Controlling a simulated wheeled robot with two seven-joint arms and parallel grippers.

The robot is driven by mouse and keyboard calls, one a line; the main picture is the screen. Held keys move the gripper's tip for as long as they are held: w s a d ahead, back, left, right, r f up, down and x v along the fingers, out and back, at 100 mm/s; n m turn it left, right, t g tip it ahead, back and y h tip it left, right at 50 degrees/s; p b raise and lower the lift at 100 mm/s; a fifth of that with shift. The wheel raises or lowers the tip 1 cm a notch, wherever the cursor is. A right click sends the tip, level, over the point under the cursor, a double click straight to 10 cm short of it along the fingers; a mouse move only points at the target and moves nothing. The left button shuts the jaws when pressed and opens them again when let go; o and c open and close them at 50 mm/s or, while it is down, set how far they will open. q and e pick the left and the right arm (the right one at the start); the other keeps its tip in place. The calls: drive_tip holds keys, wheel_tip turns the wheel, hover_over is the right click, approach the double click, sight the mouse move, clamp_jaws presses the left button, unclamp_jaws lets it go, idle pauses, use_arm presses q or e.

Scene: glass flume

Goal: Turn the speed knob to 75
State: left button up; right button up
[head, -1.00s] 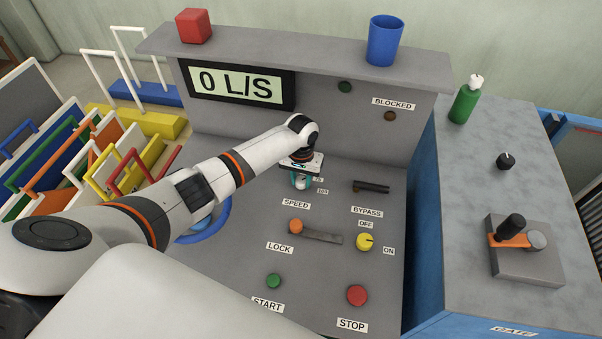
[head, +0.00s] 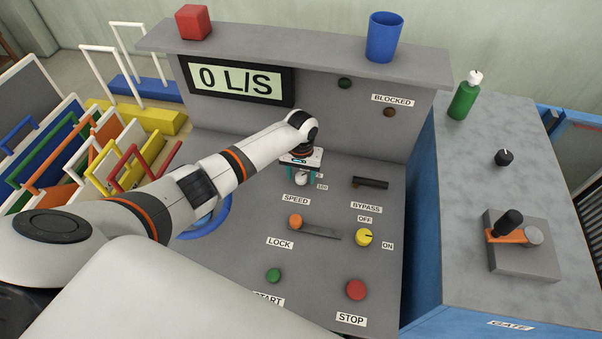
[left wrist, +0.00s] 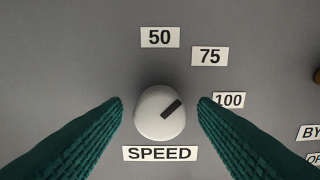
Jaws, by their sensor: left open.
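The speed knob (left wrist: 152,113) is a round white dial with a dark pointer bar, above the SPEED label (left wrist: 160,153) in the left wrist view. The bar points up and right, roughly toward the 75 label (left wrist: 210,56) and slightly to its 100 side (left wrist: 229,100). My left gripper (head: 301,182) is open, its teal fingers on either side of the knob with gaps between. In the head view the white knob (head: 301,179) shows between the fingers. The display (head: 236,82) reads 0 L/S. My right gripper is not in view.
Around the knob are the bypass handle (head: 371,183), orange lock knob (head: 295,221) on its slot, yellow OFF/ON knob (head: 364,237), green start button (head: 273,275) and red stop button (head: 356,289). A red block (head: 194,22) and blue cup (head: 384,38) stand on the shelf above.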

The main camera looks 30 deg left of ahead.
sight(301, 176)
use_arm(q)
wheel_tip(301, 176, up, 12)
drive_tip(key=b, duration=0.2)
drive_tip(key=shift+b, duration=0.35)
drive_tip(key=shift+s+f, duration=0.1)
idle(0.4)
